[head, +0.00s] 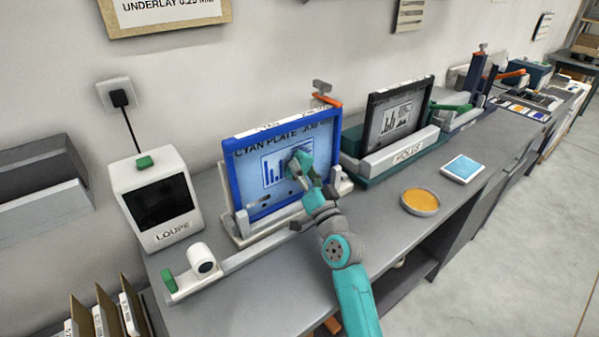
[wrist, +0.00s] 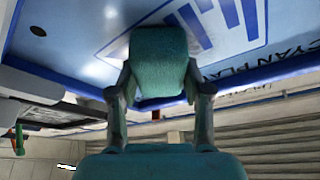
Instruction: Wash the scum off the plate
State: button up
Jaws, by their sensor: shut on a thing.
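The cyan plate (head: 262,187) stands tilted in a blue frame in a holder on the bench, with a dark blue bar picture printed on it. It also fills the top of the wrist view (wrist: 85,40). My gripper (head: 306,178) is at the right part of the plate, in front of the printed picture. In the wrist view its two fingers are shut on a teal sponge-like block (wrist: 160,62). The block is at or very close to the plate's face; I cannot tell if it touches. A few dark smudges (head: 258,204) show low on the plate. The block hides part of the print.
A white loupe box (head: 158,200) stands left of the plate. A black plate (head: 396,112) in a holder stands to the right. A round dish with an orange top (head: 420,201) and a blue-topped pad (head: 462,168) lie on the bench at right, with bare bench between them.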

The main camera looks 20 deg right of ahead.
aim_at(285, 159)
jog(key=shift+w+d, duration=0.3)
jog(key=shift+d, duration=0.5)
jog(key=shift+w+d, duration=0.35)
jog(key=shift+d, duration=0.45)
jog(key=shift+w+d, duration=0.3)
jog(key=shift+d, duration=0.5)
jog(key=shift+s+a, duration=0.45)
jog(key=shift+a, duration=0.95)
jog(key=shift+s+a, duration=0.5)
jog(key=shift+a, duration=0.95)
jog(key=shift+s+a, duration=0.45)
jog(key=shift+a, duration=1.05)
jog(key=shift+s+r, duration=0.1)
jog(key=shift+r, duration=0.55)
jog(key=shift+w+d, duration=0.5)
jog(key=shift+d, duration=0.95)
jog(key=shift+w+d, duration=0.45)
jog(key=shift+d, duration=1)
jog(key=shift+w+d, duration=0.5)
jog(key=shift+d, duration=0.95)
jog(key=shift+s+a, duration=0.45)
jog(key=shift+a, duration=1)
jog(key=shift+s+a, duration=0.45)
jog(key=shift+a, duration=0.95)
jog(key=shift+s+a, duration=0.45)
jog(key=shift+a, duration=1)
jog(key=shift+s, duration=0.1)
